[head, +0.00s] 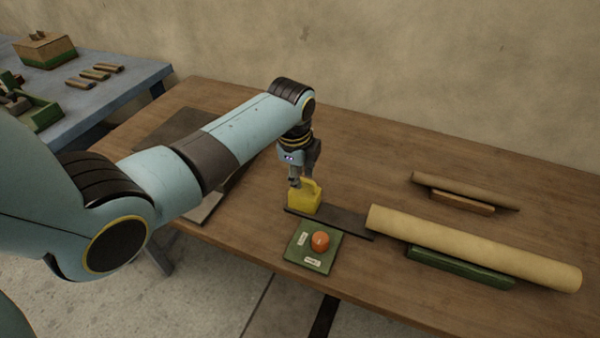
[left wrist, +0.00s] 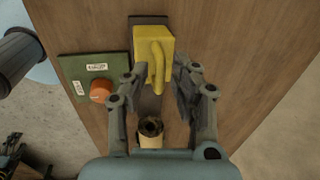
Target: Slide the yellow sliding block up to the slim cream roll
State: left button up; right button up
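The yellow sliding block (head: 303,201), with an upright handle, sits at the left end of a dark rail (head: 345,224). It also shows in the left wrist view (left wrist: 146,41). The cream roll (head: 470,247) lies in a green cradle (head: 458,268), its near end close to the rail's right end; its open end shows in the left wrist view (left wrist: 150,130). The block stands apart from the roll. My left gripper (head: 298,182) is right above the block. In the left wrist view its fingers (left wrist: 159,75) are apart, one on each side of the handle; contact is not clear.
A green plate with an orange button (head: 320,241) lies in front of the rail. A thinner brown roll (head: 455,189) rests on an orange-brown cradle (head: 462,202) farther back. A blue-grey table (head: 115,88) with small items stands at the left.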

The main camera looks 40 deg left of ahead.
pick_arm(q)
grip_shut()
jog(key=w+d+p, duration=0.1)
jog(key=w+d, duration=0.1)
jog(key=d, duration=0.9)
jog(key=shift+w+d, duration=0.4)
jog(key=shift+o, duration=1.3)
grip_release()
